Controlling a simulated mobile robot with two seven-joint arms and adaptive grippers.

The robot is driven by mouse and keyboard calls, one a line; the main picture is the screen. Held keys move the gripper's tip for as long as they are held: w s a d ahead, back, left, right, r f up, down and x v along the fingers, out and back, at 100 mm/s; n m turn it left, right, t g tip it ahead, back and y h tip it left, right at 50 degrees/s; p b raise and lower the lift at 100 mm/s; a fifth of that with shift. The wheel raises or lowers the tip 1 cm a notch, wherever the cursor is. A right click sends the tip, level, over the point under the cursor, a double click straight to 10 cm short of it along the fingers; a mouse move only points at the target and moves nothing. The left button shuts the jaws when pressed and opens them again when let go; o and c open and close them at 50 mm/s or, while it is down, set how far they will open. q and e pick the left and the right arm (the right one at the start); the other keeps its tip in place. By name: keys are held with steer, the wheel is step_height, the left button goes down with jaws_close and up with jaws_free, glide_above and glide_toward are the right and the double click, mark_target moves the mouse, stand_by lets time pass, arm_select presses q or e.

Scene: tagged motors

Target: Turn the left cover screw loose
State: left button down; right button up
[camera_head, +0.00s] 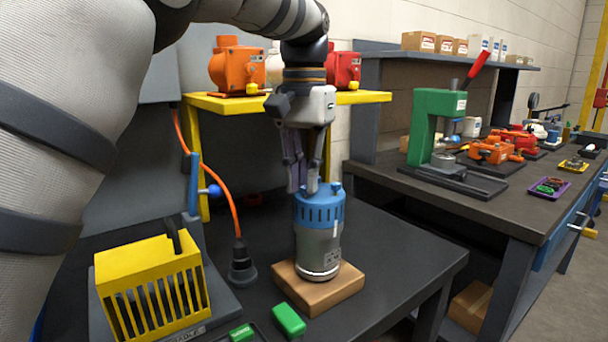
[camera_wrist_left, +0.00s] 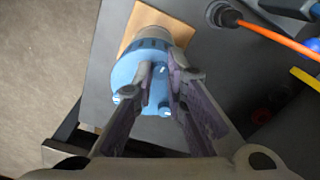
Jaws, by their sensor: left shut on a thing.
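A grey motor (camera_head: 318,250) with a blue cover (camera_head: 320,208) stands upright on a wooden block (camera_head: 342,285). The blue cover also shows in the left wrist view (camera_wrist_left: 130,70). A small pale blue cover screw (camera_head: 336,186) shows at the right of the cover top. My left gripper (camera_head: 303,188) points down at the left part of the cover top, its fingers shut on the left cover screw, which they mostly hide. In the left wrist view the fingers (camera_wrist_left: 166,82) reach over the cover's edge. My right gripper is in neither view.
A yellow slatted guard (camera_head: 152,285) stands at the front left, near a black plug (camera_head: 241,265) on an orange cable. Green blocks (camera_head: 289,320) lie in front. A yellow shelf (camera_head: 235,102) with orange and red units is behind. A green press (camera_head: 435,128) stands on the right bench.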

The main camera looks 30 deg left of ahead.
arm_select(q)
steer(key=n, duration=0.5)
steer(key=shift+f+n, duration=0.2)
steer(key=shift+n, duration=0.1)
steer(key=n, duration=1)
steer(key=shift+f+n, duration=0.15)
steer(key=shift+n, duration=2.45)
steer(key=c, duration=1.6)
jaws_free()
steer(key=shift+r, duration=0.3)
